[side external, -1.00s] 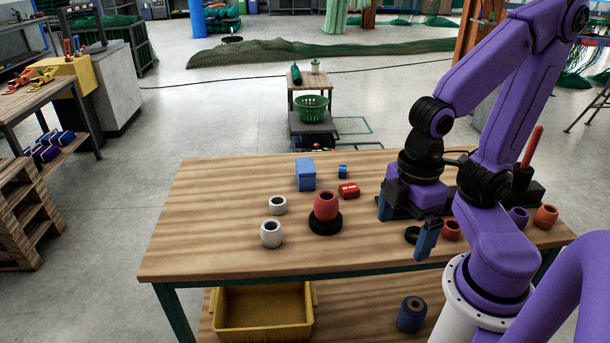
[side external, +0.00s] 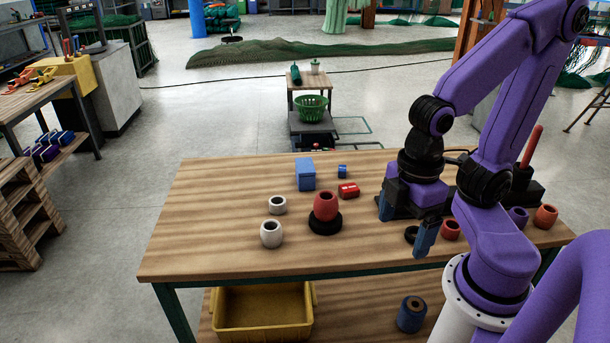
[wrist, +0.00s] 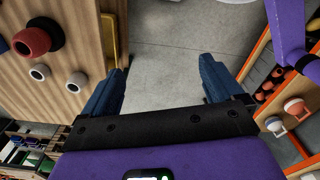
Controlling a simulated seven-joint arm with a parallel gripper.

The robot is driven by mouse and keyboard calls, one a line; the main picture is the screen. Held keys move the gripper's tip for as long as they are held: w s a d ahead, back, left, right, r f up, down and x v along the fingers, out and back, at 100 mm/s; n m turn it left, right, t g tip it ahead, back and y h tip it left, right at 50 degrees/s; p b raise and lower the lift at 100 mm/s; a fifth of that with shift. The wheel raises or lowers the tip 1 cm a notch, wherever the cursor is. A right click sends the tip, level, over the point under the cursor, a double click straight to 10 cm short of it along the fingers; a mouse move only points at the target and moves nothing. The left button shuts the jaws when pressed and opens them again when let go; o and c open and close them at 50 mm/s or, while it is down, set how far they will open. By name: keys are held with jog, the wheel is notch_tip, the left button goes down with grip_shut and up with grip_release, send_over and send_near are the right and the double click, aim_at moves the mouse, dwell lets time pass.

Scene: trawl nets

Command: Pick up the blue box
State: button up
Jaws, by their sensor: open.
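The blue box (side external: 306,174) stands upright on the wooden table near its far edge, left of the middle, in the side external view. A smaller blue block (side external: 342,171) lies to its right. My gripper (side external: 405,230) is over the right part of the table, well to the right of the blue box and nearer the camera. Its two blue fingers are apart with nothing between them. In the wrist view my gripper (wrist: 160,85) is open above the table edge and the floor.
A red block (side external: 348,190), a red pot (side external: 326,206) on a black ring and two white pots (side external: 277,205) (side external: 271,234) stand near the box. More pots sit at the right. The table's (side external: 200,225) left part is clear.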

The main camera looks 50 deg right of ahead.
notch_tip(320, 180, up, 5)
jog(key=w+a+m+t+y, duration=0.25)
jog(key=w+a, duration=0.25)
jog(key=w, duration=0.4)
jog(key=w+a+m+t+y, duration=0.1)
jog(key=w+a+m+y, duration=0.15)
jog(key=w+a, duration=0.45)
jog(key=w+d+r+m+t, duration=0.1)
jog(key=w+d+m+t, duration=0.3)
jog(key=w, duration=1)
jog(key=m+t+h, duration=0.2)
jog(key=m+h, duration=1)
jog(key=h, duration=0.2)
send_over(306, 166)
jog(key=s+a, duration=0.3)
jog(key=f, duration=0.1)
jog(key=shift+h, duration=0.3)
jog(key=f, duration=2.4)
jog(key=shift+w+d+f, duration=0.15)
jog(key=shift+w+f, duration=0.05)
jog(key=shift+f, duration=0.2)
jog(key=shift+x, duration=2.55)
